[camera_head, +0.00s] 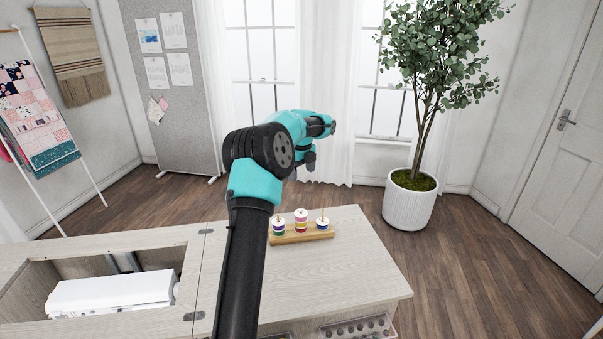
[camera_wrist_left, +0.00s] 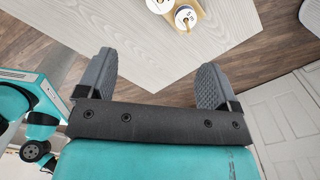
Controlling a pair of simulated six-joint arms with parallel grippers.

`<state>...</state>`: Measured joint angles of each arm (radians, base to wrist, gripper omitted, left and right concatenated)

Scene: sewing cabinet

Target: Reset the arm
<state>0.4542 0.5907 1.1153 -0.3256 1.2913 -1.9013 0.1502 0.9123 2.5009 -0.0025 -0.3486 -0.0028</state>
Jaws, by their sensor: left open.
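My left arm, black and teal, reaches up over the cabinet top from the bottom of the head view. Its jaws are hard to make out there. In the left wrist view my left gripper (camera_wrist_left: 155,82) is open, with two grey ribbed fingers spread wide. Nothing is between them; the cabinet top (camera_wrist_left: 130,35) shows beyond the fingers. My right gripper is in neither view.
A wooden holder (camera_head: 305,238) with three thread spools (camera_head: 301,222) stands on the cabinet top (camera_head: 345,275). A white machine (camera_head: 110,293) lies in the cabinet opening at left. A drawer (camera_head: 372,325) at the front holds small round items. A potted tree (camera_head: 409,203) stands behind.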

